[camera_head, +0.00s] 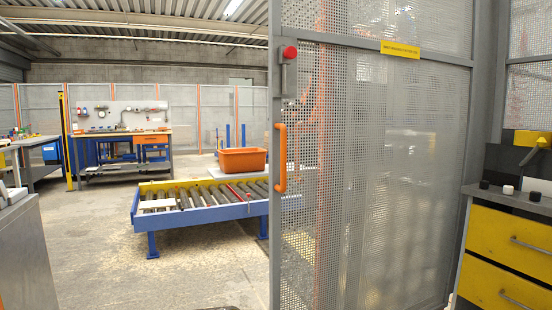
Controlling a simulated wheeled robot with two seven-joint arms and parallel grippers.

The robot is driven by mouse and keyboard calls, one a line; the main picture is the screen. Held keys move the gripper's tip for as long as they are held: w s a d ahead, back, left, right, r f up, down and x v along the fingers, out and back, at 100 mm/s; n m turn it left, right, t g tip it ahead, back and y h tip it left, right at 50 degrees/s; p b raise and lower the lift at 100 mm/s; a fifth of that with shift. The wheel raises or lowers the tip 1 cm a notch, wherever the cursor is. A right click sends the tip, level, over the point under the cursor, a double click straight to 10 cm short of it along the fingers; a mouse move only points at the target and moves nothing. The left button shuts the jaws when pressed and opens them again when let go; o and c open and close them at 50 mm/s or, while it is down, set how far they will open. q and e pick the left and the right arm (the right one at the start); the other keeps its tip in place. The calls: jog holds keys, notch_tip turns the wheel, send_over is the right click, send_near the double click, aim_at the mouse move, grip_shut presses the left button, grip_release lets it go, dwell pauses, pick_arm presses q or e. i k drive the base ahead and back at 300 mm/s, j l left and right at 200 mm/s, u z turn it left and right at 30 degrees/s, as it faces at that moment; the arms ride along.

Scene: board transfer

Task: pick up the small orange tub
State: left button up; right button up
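An orange tub (242,161) stands upright at the far right part of a blue-framed roller conveyor (240,211), beyond an opening in a mesh fence. Its right end comes close to the edge of the mesh door, and I cannot tell if a little of it is hidden there. I cannot see inside it well. Neither of my grippers shows in this view.
A grey mesh door (375,190) with an orange handle (281,158) fills the centre right. A yellow-drawered cabinet (505,240) stands at right, a grey cabinet (25,255) at lower left. Floor (100,250) between is clear. Workbenches (122,134) stand behind.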

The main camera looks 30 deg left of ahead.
aim_at(248, 160)
jog(key=i+j+u, duration=0.35)
jog(key=i+j, duration=0.4)
jog(key=i, duration=0.15)
